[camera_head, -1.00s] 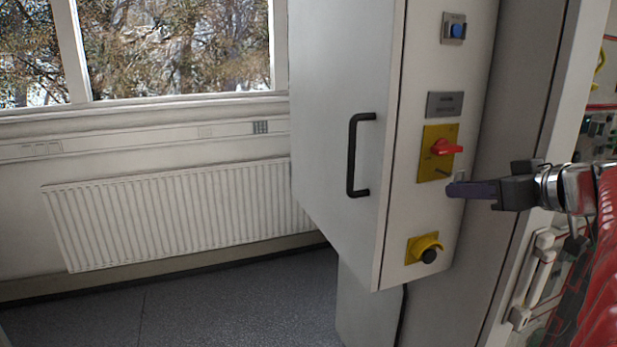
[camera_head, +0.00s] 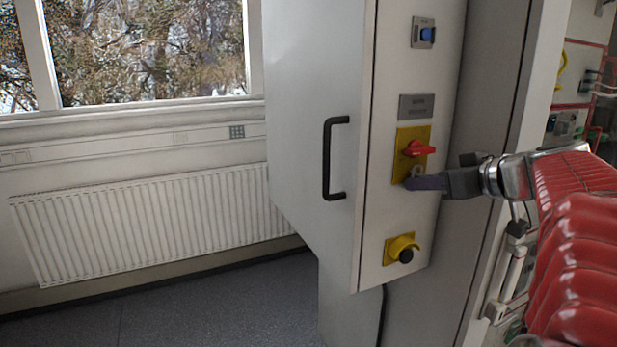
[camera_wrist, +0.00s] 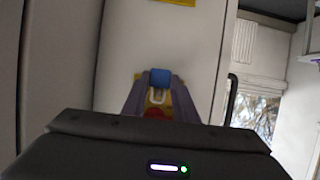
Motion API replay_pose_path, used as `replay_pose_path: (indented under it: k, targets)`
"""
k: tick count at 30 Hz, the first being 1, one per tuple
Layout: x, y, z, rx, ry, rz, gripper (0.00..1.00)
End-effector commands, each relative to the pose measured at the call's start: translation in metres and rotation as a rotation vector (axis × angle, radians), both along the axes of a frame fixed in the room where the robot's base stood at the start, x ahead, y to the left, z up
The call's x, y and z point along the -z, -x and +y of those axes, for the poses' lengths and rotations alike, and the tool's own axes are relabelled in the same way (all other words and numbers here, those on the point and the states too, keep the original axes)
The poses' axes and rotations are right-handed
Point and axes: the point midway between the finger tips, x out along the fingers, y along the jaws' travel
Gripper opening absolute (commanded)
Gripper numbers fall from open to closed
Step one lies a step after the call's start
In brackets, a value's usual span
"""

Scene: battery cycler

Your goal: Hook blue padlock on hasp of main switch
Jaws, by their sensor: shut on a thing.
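The main switch is a red rotary knob (camera_head: 418,148) on a yellow plate (camera_head: 410,137), on the narrow face of the grey cabinet. My gripper (camera_head: 411,183) reaches in from the right, its fingertips at the plate's lower edge, just below the knob. In the wrist view my gripper (camera_wrist: 161,78) is shut on the blue padlock (camera_wrist: 160,76). The padlock's pale shackle (camera_wrist: 157,97) points toward the red knob (camera_wrist: 155,113). In the head view the shackle (camera_head: 416,170) stands up above the fingertips. I cannot tell whether it touches the hasp, which I cannot make out.
A blue switch (camera_head: 424,33) and a grey label plate (camera_head: 416,107) are above. The cabinet's black door handle (camera_head: 328,158) is to the left. A radiator (camera_head: 140,222) stands under the window.

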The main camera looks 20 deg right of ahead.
Motion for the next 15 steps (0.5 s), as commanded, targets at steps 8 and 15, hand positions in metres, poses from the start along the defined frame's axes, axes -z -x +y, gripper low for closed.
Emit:
replay_pose_path:
  k: [8, 15]
  targets:
    - [0.008, -0.003, 0.000, -0.001, 0.000, 0.000, 0.00]
    - [0.010, -0.004, 0.000, -0.001, 0.001, 0.000, 0.00]
